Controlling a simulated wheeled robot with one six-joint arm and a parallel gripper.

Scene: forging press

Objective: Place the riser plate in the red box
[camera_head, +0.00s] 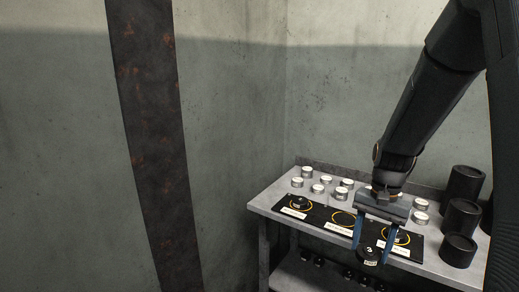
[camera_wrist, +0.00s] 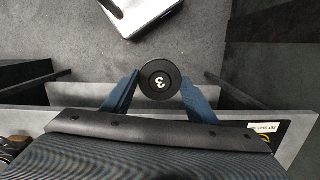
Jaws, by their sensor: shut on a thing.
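A round black disc marked "3" (camera_wrist: 160,82) is between the blue fingers of my gripper (camera_wrist: 160,90) in the wrist view. My gripper is shut on it. In the head view, the disc (camera_head: 369,256) hangs between the fingertips of my gripper (camera_head: 371,247), in front of the bench's front edge. Whether this disc is the riser plate, I cannot tell for certain. No red box shows in either view.
A grey bench (camera_head: 262,204) carries a black strip (camera_head: 322,217) with yellow rings and white labels; the middle ring looks empty. Several white-topped cylinders (camera_head: 307,171) and black cylinders (camera_head: 459,250) stand on it. Small dark items (camera_head: 317,261) sit on a lower shelf.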

